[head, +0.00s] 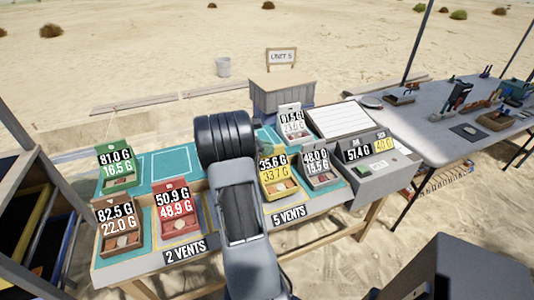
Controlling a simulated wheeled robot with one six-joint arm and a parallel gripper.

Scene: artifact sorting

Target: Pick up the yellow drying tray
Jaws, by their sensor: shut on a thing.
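The yellow drying tray (266,186) stands on the table just right of my arm, in the 5 VENTS part. It has a dark label reading 35.6 G and 33.7 G, and a small piece lies in it. Its left side is close to my arm in the picture. My arm reaches up from the bottom across the middle of the table. My gripper is hidden behind the arm's dark wrist, so I cannot see its fingers or what they hold. I cannot tell whether the tray is touched or lifted.
A green tray (106,184), brown tray (103,241) and red tray (163,229) stand left. A grey tray (309,184) and a white tray (292,109) stand right, near a grey device (385,187). Teal mat outlines behind the red tray are empty. A tool table (430,140) stands right.

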